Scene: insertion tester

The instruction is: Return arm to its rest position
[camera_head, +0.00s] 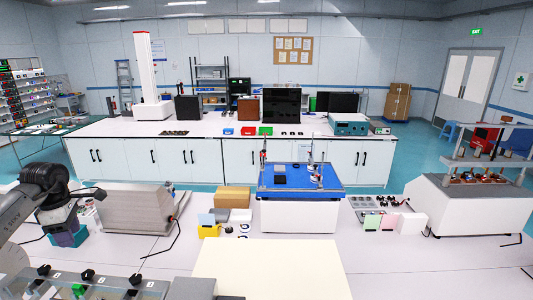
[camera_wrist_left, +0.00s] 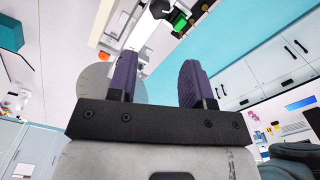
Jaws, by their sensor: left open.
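My left arm (camera_head: 32,205) comes in from the left edge of the head view, bent at a dark joint. My left gripper (camera_head: 68,237) points down at the far left of the table, beside a grey ribbed block. In the left wrist view the gripper (camera_wrist_left: 157,72) shows its two purple fingers spread apart. Nothing is held between them. My right arm and right gripper do not show in either view.
The grey ribbed block (camera_head: 135,212) stands just right of the left gripper. A row of black-knobbed fixtures (camera_head: 85,284) lies at the front left. A blue-topped white tester (camera_head: 300,213) stands mid-table. A cream board (camera_head: 270,270) lies in front.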

